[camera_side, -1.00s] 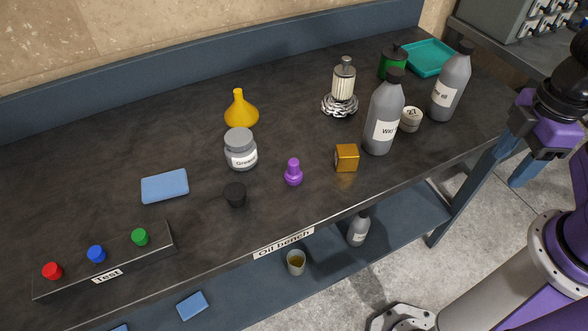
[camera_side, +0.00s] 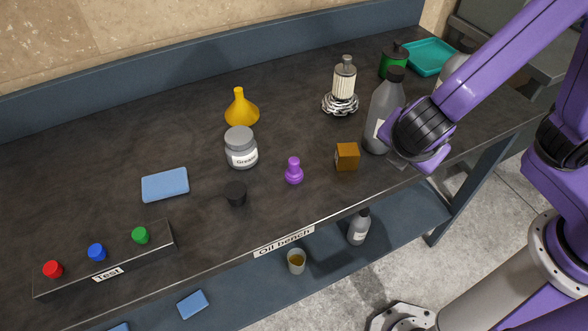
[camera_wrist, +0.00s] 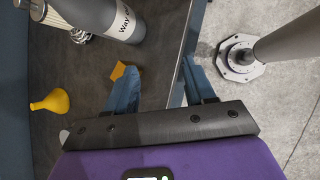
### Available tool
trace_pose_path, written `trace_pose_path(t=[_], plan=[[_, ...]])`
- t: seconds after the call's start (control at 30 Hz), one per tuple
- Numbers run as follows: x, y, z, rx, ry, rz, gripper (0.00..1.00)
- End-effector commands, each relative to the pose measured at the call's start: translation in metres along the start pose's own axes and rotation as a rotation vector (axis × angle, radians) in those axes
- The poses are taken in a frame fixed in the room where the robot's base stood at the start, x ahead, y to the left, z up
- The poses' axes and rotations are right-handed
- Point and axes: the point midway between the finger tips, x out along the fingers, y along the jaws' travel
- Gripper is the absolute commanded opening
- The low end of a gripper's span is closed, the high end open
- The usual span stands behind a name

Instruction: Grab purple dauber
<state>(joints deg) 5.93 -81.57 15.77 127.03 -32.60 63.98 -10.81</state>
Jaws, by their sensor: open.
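The purple dauber (camera_side: 294,171) stands upright on the dark bench top near the front edge, between the black cap and the orange-brown block. I cannot make it out in the wrist view. My gripper (camera_side: 402,162) is over the front edge of the bench, to the right of the dauber and well apart from it, beyond the block. In the wrist view my gripper (camera_wrist: 160,82) shows two blue fingers spread apart with nothing between them; the bench edge runs below.
The orange-brown block (camera_side: 346,157) and a grey bottle (camera_side: 385,100) are close to my gripper. A black cap (camera_side: 236,193), grease jar (camera_side: 240,147) and yellow funnel (camera_side: 240,108) stand left of the dauber. The bench (camera_side: 300,210) is clear just in front of the dauber.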

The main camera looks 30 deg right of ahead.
Motion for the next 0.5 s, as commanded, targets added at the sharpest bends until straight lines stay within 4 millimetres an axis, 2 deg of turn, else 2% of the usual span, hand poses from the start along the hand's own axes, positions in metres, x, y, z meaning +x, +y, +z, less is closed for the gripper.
trace_pose_path(t=[0.03, 0.2, 0.33, 0.5], plan=[[-0.002, 0.009, -0.016, -0.069, -0.04, 0.038, 0.54], [-0.009, 0.037, -0.066, -0.281, -0.175, 0.176, 0.54], [-0.018, 0.052, -0.108, -0.439, -0.276, 0.285, 0.54], [-0.03, 0.062, -0.158, -0.606, -0.386, 0.41, 0.54]])
